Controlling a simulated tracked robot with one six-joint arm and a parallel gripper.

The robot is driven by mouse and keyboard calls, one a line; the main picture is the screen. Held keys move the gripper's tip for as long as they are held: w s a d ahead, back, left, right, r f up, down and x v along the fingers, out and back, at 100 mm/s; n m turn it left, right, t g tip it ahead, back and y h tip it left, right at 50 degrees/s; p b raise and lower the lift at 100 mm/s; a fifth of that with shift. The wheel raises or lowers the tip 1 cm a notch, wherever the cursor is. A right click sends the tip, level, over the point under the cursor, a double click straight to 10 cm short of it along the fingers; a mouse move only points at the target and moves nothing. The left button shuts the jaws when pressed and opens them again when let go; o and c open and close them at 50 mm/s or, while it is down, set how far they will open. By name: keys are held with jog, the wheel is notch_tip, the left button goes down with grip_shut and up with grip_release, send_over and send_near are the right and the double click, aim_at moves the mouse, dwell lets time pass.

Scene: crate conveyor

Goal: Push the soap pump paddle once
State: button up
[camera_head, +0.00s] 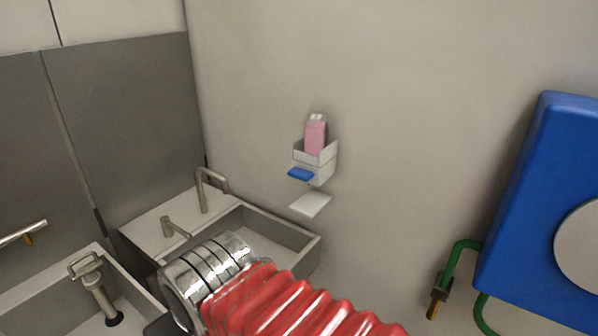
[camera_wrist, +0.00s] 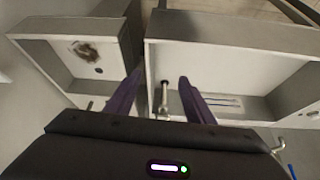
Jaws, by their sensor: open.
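The soap pump (camera_head: 315,137) is on the wall in the head view, a pink bottle in a white bracket. Its blue paddle (camera_head: 301,174) sticks out at the bracket's lower front. A small white tray (camera_head: 311,204) is below it. My gripper (camera_wrist: 160,76) shows in the wrist view with two purple fingers apart and nothing between them. It is over the sinks, and the soap pump cannot be made out in that view. In the head view the gripper's fingers are hidden; my red-sleeved arm is below and left of the pump.
A sink basin (camera_head: 312,243) with a metal tap (camera_head: 203,190) lies left of and below the pump. Another basin (camera_head: 30,303) is at lower left. A blue wall box (camera_head: 540,190) with a green pipe (camera_head: 449,262) is at right. The wall around the pump is bare.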

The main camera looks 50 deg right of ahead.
grip_shut()
dwell(0.4)
dwell(0.9)
